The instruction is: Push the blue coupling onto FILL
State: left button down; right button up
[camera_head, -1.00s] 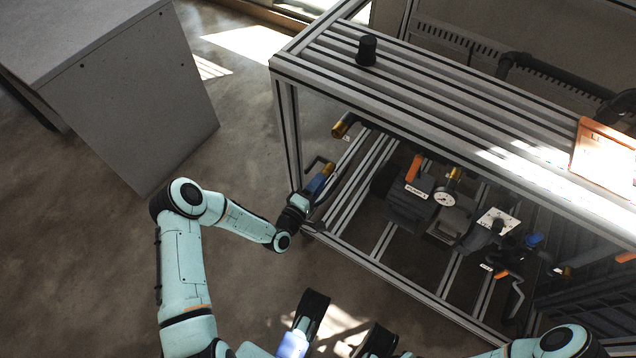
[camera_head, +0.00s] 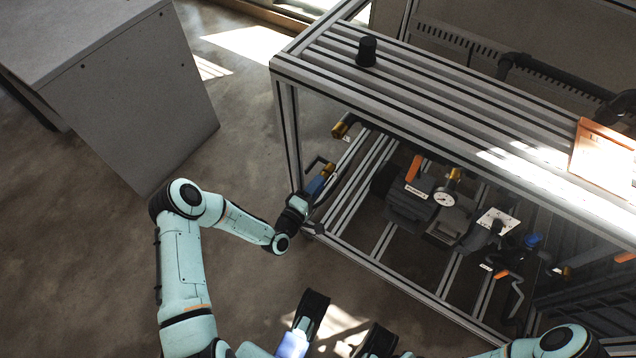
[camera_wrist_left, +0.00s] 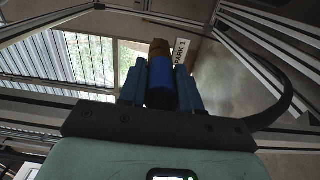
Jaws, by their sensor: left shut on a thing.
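My left gripper (camera_head: 309,194) is at the near left corner of the metal frame, shut on the blue coupling (camera_head: 317,185). In the left wrist view the blue coupling (camera_wrist_left: 161,77) sits between the two fingers (camera_wrist_left: 161,88), with a brass end (camera_wrist_left: 159,47) at its far side. A label reading PARK 1 (camera_wrist_left: 180,50) is just beside that brass end. Whether the brass belongs to the coupling or to a port there, I cannot tell. Another brass fitting (camera_head: 341,129) sticks out higher on the frame. No FILL label is readable. My right gripper is not in view.
The slatted frame top (camera_head: 440,90) overhangs the lower bay and carries a black knob-like piece (camera_head: 366,51). A pump with a gauge (camera_head: 444,198) and orange-handled valves (camera_head: 414,168) fill the bay. A dark hose (camera_wrist_left: 285,95) curves right of the gripper.

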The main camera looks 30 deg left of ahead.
pick_arm(q)
jog(key=s+p, duration=0.2)
jog(key=s, duration=0.4)
jog(key=shift+s+a+p, duration=0.15)
jog(key=shift+a+p, duration=0.1)
jog(key=shift+p, duration=0.05)
